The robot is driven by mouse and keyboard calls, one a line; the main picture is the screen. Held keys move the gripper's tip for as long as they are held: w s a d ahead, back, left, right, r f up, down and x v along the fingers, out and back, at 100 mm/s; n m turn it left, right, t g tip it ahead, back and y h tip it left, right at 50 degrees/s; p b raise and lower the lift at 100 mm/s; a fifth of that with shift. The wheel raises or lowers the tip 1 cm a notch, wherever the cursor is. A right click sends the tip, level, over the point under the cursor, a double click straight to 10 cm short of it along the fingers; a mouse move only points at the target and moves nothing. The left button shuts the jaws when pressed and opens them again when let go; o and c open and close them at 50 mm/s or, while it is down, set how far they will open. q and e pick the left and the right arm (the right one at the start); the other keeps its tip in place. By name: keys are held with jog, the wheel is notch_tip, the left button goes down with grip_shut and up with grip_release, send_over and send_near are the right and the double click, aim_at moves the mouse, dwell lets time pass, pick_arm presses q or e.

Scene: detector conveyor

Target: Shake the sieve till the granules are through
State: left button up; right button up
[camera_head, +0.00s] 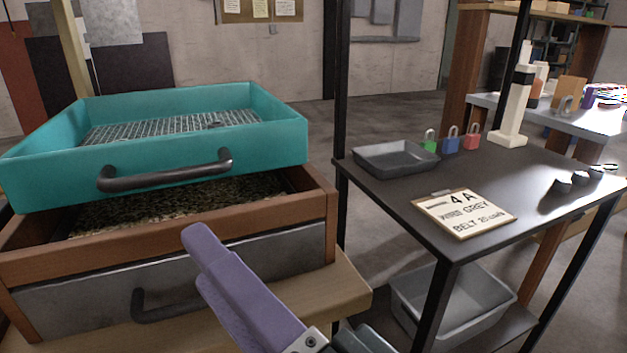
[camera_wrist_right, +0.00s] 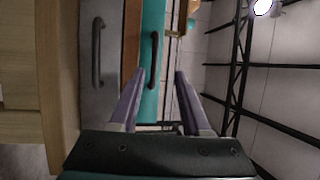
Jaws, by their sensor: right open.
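The teal sieve (camera_head: 250,143) has a wire-mesh floor (camera_head: 170,125) and a dark bar handle (camera_head: 165,175) on its front wall. Its mesh looks mostly bare, with a small dark bit near the right back. The sieve sits over a wooden box (camera_head: 290,216) that holds tan granules (camera_head: 190,203). My right gripper (camera_head: 208,262) is open and empty, in front of the box and below the handle. In the right wrist view its purple fingers (camera_wrist_right: 160,74) are apart, with the handle (camera_wrist_right: 154,60) ahead near the left finger, not between them. My left gripper is not in view.
The box has a grey front with its own handle (camera_head: 165,308) and stands on a wooden bench (camera_head: 345,285). A black-framed table at right carries a dark tray (camera_head: 395,158), padlocks (camera_head: 450,140) and a sign (camera_head: 465,213). A grey bin (camera_head: 450,300) sits beneath.

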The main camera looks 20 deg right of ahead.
jog(key=s+d+r+n+g+h+p, duration=0.4)
jog(key=s+d+n+g+h+p, duration=0.2)
jog(key=s+d+n+g+p, duration=0.6)
jog(key=shift+d+r+n+g+h+p, duration=0.3)
jog(key=shift+d+n+g+p, duration=0.55)
jog(key=shift+p, duration=1.35)
jog(key=shift+a, duration=0.15)
notch_tip(320, 180, up, 39)
jog(key=s+d+g+h+p, duration=0.1)
jog(key=s+p, duration=0.1)
jog(key=p, duration=3.7)
jog(key=shift+d+n, duration=0.35)
jog(key=shift+n, duration=0.1)
